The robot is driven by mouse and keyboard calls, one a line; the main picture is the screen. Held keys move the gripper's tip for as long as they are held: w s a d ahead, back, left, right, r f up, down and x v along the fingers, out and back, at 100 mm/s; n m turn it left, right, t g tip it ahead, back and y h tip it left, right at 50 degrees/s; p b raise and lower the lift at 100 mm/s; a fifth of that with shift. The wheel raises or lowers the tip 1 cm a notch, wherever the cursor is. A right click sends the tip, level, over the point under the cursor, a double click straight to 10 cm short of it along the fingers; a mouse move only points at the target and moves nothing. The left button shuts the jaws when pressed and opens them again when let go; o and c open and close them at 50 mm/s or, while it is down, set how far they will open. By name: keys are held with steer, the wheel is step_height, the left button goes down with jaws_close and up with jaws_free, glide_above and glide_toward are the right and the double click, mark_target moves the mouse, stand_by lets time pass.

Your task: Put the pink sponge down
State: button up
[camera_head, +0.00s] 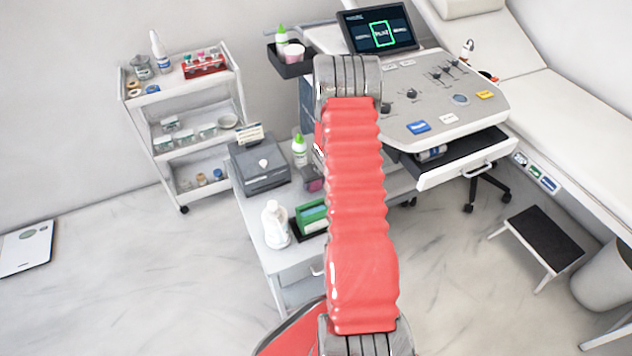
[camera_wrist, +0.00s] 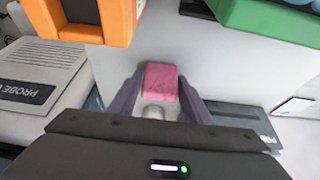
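The pink sponge (camera_wrist: 160,80) is a small block between the two fingertips of my gripper (camera_wrist: 160,88) in the wrist view. The dark purple-grey fingers press against its left and right sides, so my gripper is shut on it. A pale surface lies beyond the sponge; the gap between them cannot be judged. In the head view my own red arm hides most of the gripper area. A small dull pink patch shows just left of the arm, and I cannot tell whether it is the sponge.
The white trolley (camera_head: 263,244) carries a grey box (camera_head: 262,168), a white bottle (camera_head: 275,224) and a green box (camera_head: 311,217). The wrist view shows an orange object (camera_wrist: 121,20), a green object (camera_wrist: 270,20) and a probe box (camera_wrist: 40,72). An open drawer (camera_head: 465,165) juts out at right.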

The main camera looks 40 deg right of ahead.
steer(key=shift+o, duration=1.4)
steer(key=shift+r, duration=0.1)
steer(key=v, duration=1.2)
